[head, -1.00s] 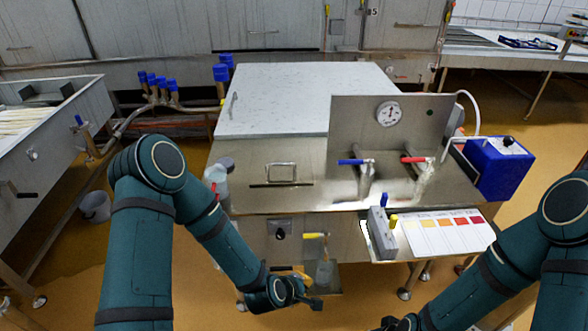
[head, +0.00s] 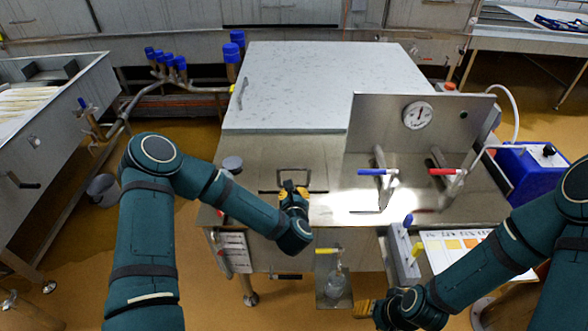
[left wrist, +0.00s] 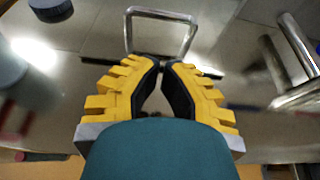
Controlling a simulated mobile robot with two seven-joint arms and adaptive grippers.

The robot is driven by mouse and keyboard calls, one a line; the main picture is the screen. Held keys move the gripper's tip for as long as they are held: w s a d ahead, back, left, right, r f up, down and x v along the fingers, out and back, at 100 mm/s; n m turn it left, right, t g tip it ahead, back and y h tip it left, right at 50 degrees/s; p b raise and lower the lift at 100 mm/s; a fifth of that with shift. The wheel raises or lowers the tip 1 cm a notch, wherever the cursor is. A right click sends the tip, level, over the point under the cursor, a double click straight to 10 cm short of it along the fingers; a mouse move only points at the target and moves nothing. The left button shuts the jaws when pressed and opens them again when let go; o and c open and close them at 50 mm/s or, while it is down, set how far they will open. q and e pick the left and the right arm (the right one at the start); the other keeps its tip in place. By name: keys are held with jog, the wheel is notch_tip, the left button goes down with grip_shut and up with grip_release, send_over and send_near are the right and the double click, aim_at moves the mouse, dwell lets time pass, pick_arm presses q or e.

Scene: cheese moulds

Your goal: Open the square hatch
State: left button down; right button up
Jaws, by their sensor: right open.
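A square metal handle (head: 293,178) stands on the steel top of the vat bench, with a dark slot line beside it. It also shows in the left wrist view (left wrist: 160,20). A large pale speckled lid (head: 320,85) lies flat behind, with a small handle at its left edge. My left gripper (head: 291,188) is over the steel top at the near side of the square handle. In the left wrist view its yellow fingers (left wrist: 160,65) lean together with a narrow gap at the tips, short of the handle bar. My right gripper (head: 362,308) is open, low in front of the bench.
An upright panel with a gauge (head: 417,116) stands right of the handle. Blue (head: 377,172) and red (head: 445,171) valve levers are below it. A blue box (head: 530,170) is at the right. A grey round cap (head: 232,164) is left of the handle.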

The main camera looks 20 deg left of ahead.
aim_at(294, 179)
pick_arm(q)
jog(key=shift+w+a+f, duration=0.1)
jog(key=shift+w+f, duration=0.05)
jog(key=shift+w, duration=0.15)
jog(key=b+x, duration=0.1)
jog(key=x, duration=0.8)
